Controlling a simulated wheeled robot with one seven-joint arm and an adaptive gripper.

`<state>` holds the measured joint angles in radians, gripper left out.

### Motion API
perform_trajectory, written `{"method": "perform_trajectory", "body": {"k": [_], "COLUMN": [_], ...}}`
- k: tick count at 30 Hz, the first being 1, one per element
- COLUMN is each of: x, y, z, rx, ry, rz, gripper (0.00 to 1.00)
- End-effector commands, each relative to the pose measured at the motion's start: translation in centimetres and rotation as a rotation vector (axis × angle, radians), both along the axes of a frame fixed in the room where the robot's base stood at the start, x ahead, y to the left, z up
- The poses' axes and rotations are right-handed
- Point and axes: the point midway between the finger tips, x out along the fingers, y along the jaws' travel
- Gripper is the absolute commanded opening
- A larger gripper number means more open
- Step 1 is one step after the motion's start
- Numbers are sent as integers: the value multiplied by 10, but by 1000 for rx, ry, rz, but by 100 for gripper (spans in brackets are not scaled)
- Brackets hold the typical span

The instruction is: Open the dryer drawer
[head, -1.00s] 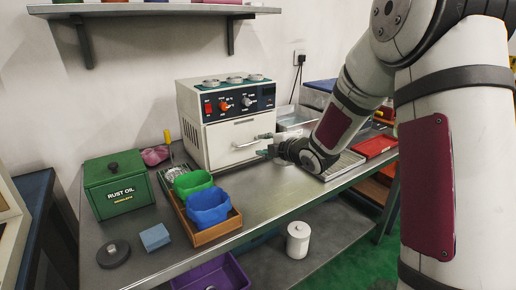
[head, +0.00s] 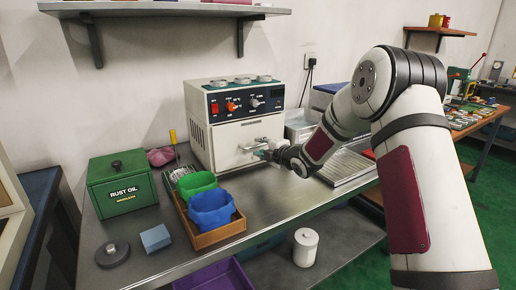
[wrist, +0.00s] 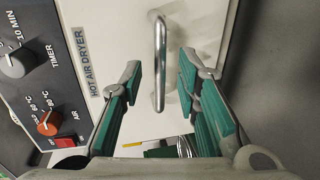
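The hot air dryer (head: 203,122) is a cream box with a dark control panel, standing on the metal bench. Its drawer front (head: 231,148) looks closed, with a silver bar handle (head: 248,146). In the wrist view the handle (wrist: 159,60) stands between and ahead of the two fingers, and I see no contact. My gripper (head: 262,154) is in front of the drawer at its right part. In the wrist view my gripper (wrist: 160,90) has its green-padded fingers spread wide on both sides of the handle, with nothing held.
On the bench, left of my gripper, are a green bin (head: 194,183) and a blue bin (head: 211,208) in a wooden tray (head: 221,235). A green rust oil box (head: 121,186) stands farther left. The bench (head: 285,200) before the dryer is clear.

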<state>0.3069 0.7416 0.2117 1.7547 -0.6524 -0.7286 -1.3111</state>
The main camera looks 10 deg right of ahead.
Motion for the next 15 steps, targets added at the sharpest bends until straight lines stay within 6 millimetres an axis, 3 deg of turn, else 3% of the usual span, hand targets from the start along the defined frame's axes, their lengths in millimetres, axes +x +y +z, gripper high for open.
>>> {"method": "perform_trajectory", "body": {"k": [6,15], "x": [20,23], "y": [6,7], "z": [-5,-5], "rx": [0,-1], "ry": [0,1], "rz": [0,-1], "gripper": [30,30]}}
